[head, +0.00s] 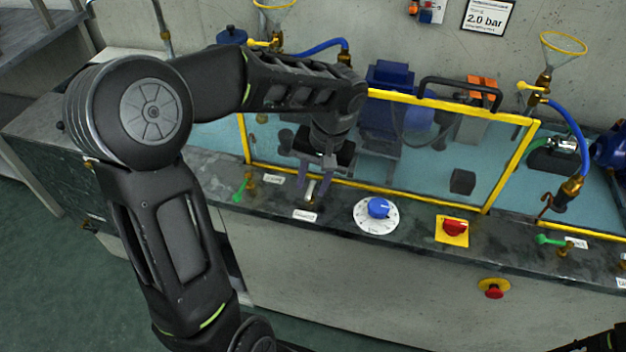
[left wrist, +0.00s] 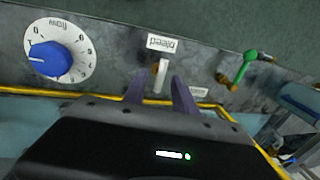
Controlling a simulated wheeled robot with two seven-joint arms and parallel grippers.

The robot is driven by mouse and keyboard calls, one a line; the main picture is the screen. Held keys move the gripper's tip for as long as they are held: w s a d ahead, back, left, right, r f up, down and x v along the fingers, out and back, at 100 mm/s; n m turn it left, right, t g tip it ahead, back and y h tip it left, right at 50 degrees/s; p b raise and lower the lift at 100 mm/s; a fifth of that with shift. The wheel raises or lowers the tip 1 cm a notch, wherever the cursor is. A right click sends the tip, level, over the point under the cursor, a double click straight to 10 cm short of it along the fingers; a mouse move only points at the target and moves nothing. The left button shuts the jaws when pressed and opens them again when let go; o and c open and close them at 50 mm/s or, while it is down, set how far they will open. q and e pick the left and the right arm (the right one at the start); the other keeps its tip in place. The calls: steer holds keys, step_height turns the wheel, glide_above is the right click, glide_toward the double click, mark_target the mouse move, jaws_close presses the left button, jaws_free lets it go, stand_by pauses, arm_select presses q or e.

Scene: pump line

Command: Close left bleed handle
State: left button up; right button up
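The left bleed handle (head: 311,188) is a pale lever on a small brass fitting on the grey console ledge, behind a white label. In the left wrist view the handle (left wrist: 161,76) shows beside the label reading "bleed" (left wrist: 163,43). My left gripper (head: 314,184) points down at it from above. Its two purple fingers (left wrist: 157,88) are apart, and the handle appears between their tips. I cannot tell whether either finger touches it. My right gripper is not in view.
A green-handled valve (head: 241,188) stands left of the bleed handle. A blue flow knob (head: 378,208) and a red switch (head: 454,227) sit to the right. A yellow-framed clear guard (head: 430,150) rises just behind the ledge. A red emergency button (head: 494,291) is on the front panel.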

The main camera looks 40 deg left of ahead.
arm_select(q)
steer(key=shift+c, duration=0.4)
jaws_close()
